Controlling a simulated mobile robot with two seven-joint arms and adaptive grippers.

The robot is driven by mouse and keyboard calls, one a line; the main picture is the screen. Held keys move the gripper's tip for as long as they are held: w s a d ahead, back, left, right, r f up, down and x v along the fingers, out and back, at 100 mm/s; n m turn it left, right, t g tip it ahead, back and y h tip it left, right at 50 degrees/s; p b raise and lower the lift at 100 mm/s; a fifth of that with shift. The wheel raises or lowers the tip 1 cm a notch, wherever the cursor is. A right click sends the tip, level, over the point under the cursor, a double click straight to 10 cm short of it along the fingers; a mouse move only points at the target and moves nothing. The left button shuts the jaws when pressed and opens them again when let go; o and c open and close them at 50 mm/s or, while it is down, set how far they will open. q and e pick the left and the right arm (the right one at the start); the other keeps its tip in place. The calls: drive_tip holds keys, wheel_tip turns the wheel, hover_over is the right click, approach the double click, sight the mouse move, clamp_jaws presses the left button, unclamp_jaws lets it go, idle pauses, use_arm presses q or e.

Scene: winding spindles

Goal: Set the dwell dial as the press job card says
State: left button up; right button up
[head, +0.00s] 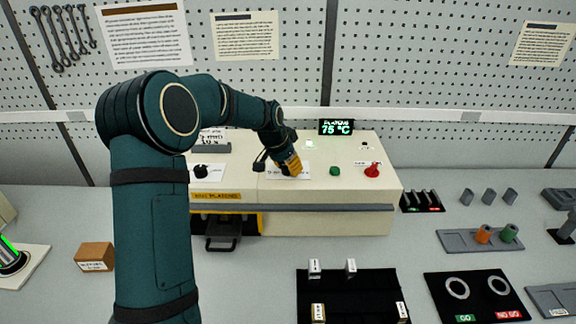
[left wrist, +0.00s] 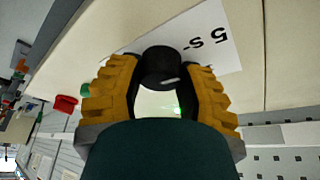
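The dwell dial is a black knob (left wrist: 162,65) on a white label (left wrist: 212,38) marked "5" and "s", seen upside down in the left wrist view. A pale pointer mark shows on its near side. In the head view my left gripper (head: 290,165) covers the knob on the cream press (head: 300,208), and only parts of the white label show. My left gripper's yellow fingers (left wrist: 162,95) stand on both sides of the knob and appear to touch it. Paper cards (head: 245,36) hang on the pegboard; their text is too small to read. My right gripper is out of view.
Another black knob (head: 199,171) is left on the press, with a green button (head: 334,171) and red knob (head: 372,170) to the right. The display (head: 336,127) reads 75 °C.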

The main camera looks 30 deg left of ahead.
use_arm(q)
drive_tip(key=shift+m, duration=0.4)
drive_tip(key=shift+m+h, duration=0.5)
drive_tip(key=shift+m, duration=0.5)
drive_tip(key=m+h, duration=0.1)
drive_tip(key=m, duration=0.1)
drive_tip(key=shift+m+g, duration=0.3)
drive_tip(key=shift+g, duration=0.1)
drive_tip(key=m+p, duration=0.1)
drive_tip(key=m, duration=0.1)
drive_tip(key=shift+m+g+h, duration=0.3)
drive_tip(key=shift+h, duration=0.1)
clamp_jaws()
drive_tip(key=shift+m+g+h+p, duration=0.3)
drive_tip(key=shift+m+g+p, duration=0.4)
drive_tip(key=shift+m, duration=1.2)
drive_tip(key=o, duration=1.2)
unclamp_jaws()
drive_tip(key=shift+d+f, duration=0.1)
drive_tip(key=shift+c, duration=0.2)
